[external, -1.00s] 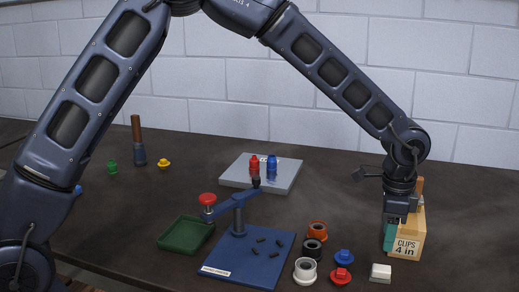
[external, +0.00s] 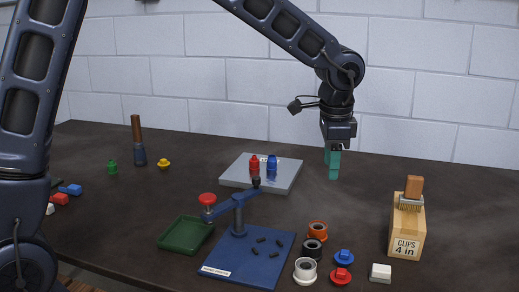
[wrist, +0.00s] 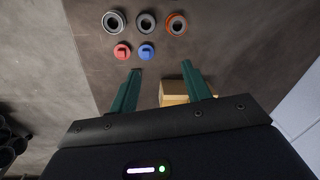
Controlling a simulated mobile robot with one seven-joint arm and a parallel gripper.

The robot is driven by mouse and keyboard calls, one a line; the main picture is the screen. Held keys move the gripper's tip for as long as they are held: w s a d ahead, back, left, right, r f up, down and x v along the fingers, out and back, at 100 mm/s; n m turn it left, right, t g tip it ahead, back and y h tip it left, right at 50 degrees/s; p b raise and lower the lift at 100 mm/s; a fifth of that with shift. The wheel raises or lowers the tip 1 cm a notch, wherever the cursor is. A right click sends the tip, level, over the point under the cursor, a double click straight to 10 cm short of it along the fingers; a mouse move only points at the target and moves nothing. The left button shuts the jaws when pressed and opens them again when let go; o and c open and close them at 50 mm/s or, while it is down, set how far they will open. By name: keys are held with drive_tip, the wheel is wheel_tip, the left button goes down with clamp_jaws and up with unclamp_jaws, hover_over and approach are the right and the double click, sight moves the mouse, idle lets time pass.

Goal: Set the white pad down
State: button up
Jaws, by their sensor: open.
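A small white block (external: 380,273), which I take to be the white pad, lies flat on the dark table at the front right. It is beside the red cap and in front of the clips box. I do not make it out in the wrist view. My gripper (external: 333,165) is well behind it, pointing down near the table's back right area. Its two green fingers are apart, with nothing between the fingertips in the wrist view (wrist: 162,82).
The wooden clips box (external: 406,230) holds a brown-handled brush. A red cap (external: 341,275), blue cap (external: 344,257) and several rings stand nearby. A blue lever press (external: 238,215), green tray (external: 185,234) and grey plate (external: 240,178) with red and blue bottles lie left.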

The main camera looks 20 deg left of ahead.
drive_tip(key=s+a+r+n+t, duration=0.1)
drive_tip(key=s+a+r+n, duration=0.15)
drive_tip(key=a+r, duration=0.7)
drive_tip(key=s+a+r+n+t, duration=0.15)
drive_tip(key=a+n, duration=0.25)
drive_tip(key=a, duration=1.3)
drive_tip(key=s+a+r+n, duration=0.1)
drive_tip(key=s+a+n, duration=0.7)
drive_tip(key=s+a, duration=0.9)
drive_tip(key=shift+s+a+t, duration=0.15)
drive_tip(key=shift+a+t, duration=0.3)
drive_tip(key=shift+a, duration=0.6)
